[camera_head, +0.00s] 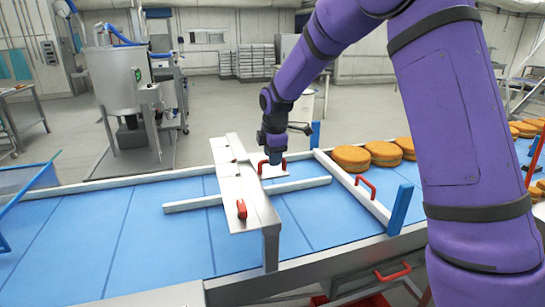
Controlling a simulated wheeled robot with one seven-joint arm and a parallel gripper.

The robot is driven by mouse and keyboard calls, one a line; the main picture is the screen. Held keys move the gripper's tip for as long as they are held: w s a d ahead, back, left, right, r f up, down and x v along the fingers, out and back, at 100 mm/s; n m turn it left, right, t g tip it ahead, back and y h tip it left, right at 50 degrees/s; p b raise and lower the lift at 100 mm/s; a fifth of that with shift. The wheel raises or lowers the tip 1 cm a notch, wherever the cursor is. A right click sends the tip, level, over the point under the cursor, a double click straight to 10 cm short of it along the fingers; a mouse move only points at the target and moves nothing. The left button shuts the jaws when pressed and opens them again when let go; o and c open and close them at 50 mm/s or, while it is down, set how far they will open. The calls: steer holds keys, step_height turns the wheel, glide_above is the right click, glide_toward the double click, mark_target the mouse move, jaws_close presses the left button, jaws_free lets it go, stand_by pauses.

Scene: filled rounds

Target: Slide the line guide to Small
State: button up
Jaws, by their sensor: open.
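A grey metal bridge plate (238,188) spans the blue conveyor belt. A long pale bar (308,184) runs lengthwise under it, sticking out on both sides; this looks like the line guide, though I cannot be sure. A red knob (241,209) sits on the plate's near part. A red handle (263,168) stands by the plate's right edge, toward the far side. My gripper (273,158) points down at this handle, open. Whether the handle lies between its fingers is hard to tell. No "Small" marking is legible.
A white cross rail (350,188) with a red handle (366,186) and blue end posts (400,210) lies to the right. Several round brown cakes (384,153) sit beyond it. The belt left of the bridge (90,235) is clear. My arm hides the right part.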

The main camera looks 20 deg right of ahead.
steer(key=shift+f, duration=0.35)
jaws_close()
glide_above(261, 153)
steer(key=shift+s+a, duration=0.1)
steer(key=shift+r, duration=0.1)
stand_by(0.3)
jaws_free()
step_height(261, 153, up, 10)
steer(key=s, duration=0.2)
steer(key=shift+r, duration=0.25)
